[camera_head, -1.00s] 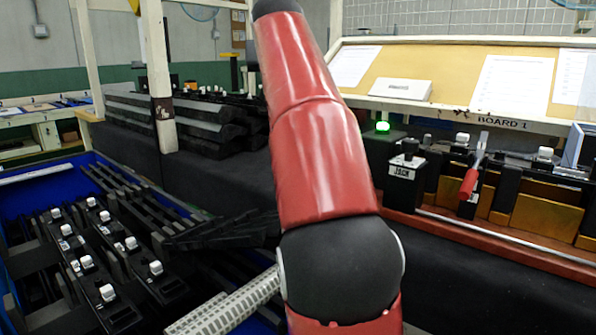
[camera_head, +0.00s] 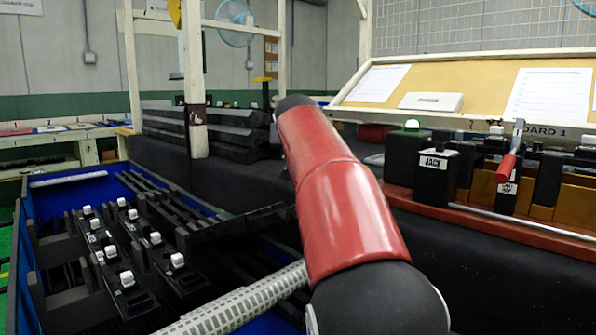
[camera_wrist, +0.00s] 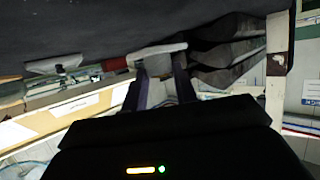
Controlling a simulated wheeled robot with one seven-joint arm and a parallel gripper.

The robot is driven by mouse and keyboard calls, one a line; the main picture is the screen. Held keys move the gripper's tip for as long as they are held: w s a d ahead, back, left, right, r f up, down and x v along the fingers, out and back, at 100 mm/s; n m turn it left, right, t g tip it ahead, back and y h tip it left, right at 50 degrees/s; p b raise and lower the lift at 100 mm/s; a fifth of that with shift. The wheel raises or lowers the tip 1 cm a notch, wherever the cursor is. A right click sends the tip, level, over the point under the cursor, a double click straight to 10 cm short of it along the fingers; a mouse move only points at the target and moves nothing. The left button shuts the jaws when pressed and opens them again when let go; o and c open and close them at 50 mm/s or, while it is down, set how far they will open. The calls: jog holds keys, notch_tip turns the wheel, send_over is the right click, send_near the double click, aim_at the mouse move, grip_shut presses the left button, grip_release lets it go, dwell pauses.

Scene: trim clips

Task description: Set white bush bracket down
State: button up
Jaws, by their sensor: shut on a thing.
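In the wrist view my gripper (camera_wrist: 160,78) reaches up from the dark wrist housing, with its two fingers close together. A pale piece (camera_wrist: 157,52) lies across the fingertips, and I take it as the white bush bracket held there. Its lower part is hidden by the fingers. In the head view my red arm hides the gripper and the held piece. Several black brackets with white bushes (camera_head: 127,278) stand in the blue crate (camera_head: 85,188) at the left.
A sloped board (camera_head: 470,85) with papers stands at the right. Below it are a black block marked JACK (camera_head: 437,163), a red-handled clamp (camera_head: 507,167) and a green lamp (camera_head: 412,125). Dark stacked trim (camera_head: 230,130) and a pale post (camera_head: 195,90) stand behind the crate.

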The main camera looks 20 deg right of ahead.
jog(key=shift+f+b, duration=0.65)
jog(key=shift+f, duration=1.3)
jog(key=shift+f, duration=0.15)
jog(key=o, duration=0.5)
jog(key=shift+f, duration=0.1)
jog(key=o, duration=0.5)
